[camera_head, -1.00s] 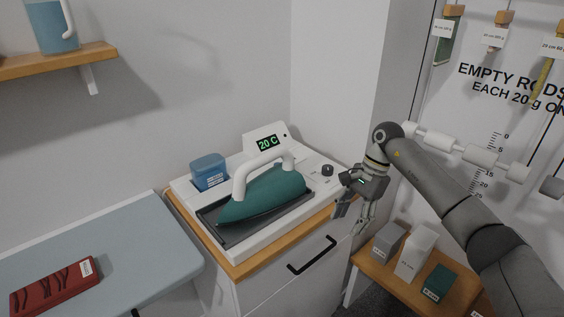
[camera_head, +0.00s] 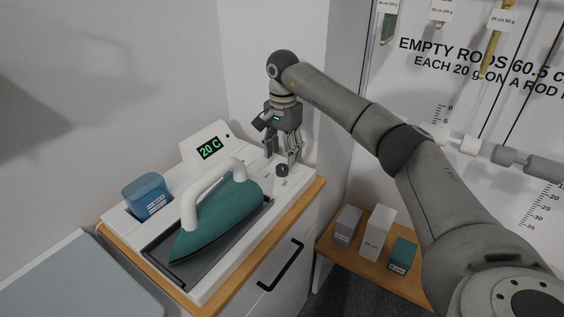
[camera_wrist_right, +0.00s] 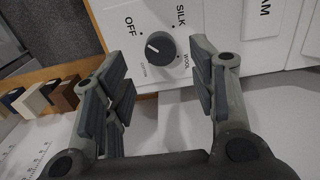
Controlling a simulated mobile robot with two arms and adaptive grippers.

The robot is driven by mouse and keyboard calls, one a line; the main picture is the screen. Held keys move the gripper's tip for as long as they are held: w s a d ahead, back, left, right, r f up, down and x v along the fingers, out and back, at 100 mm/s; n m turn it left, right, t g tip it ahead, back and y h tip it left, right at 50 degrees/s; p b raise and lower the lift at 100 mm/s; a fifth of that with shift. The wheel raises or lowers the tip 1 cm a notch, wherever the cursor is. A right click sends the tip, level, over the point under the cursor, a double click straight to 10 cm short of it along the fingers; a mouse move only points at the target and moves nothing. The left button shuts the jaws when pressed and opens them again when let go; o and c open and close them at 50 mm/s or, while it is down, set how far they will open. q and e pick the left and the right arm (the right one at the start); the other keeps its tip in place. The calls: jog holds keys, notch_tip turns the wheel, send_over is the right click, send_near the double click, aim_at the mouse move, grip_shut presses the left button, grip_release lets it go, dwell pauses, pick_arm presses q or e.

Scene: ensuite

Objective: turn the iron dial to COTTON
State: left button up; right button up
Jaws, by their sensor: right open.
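The teal iron (camera_head: 222,215) with a white handle rests on a dark plate in the white ironing station (camera_head: 212,290). The station's display (camera_head: 210,148) reads 20 C. The dark round dial (camera_head: 282,170) is at the station's right end. In the wrist view the dial (camera_wrist_right: 160,48) has a white mark on its left part, toward OFF. My left gripper is out of view.
A blue water tank (camera_head: 146,196) stands in the station's left part. The station sits on a wood-topped cabinet (camera_head: 318,187) with a black handle. Right of it, a low wooden shelf (camera_head: 340,250) holds boxes. An ironing board (camera_head: 80,285) is at lower left.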

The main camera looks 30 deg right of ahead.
aim_at(283, 167)
notch_tip(283, 167, down, 4)
jog(key=shift+f, duration=0.2)
jog(key=shift+c, duration=0.3)
jog(key=c, duration=1)
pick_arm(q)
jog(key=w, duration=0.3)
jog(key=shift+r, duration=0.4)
pick_arm(e)
jog(key=shift+o, duration=0.2)
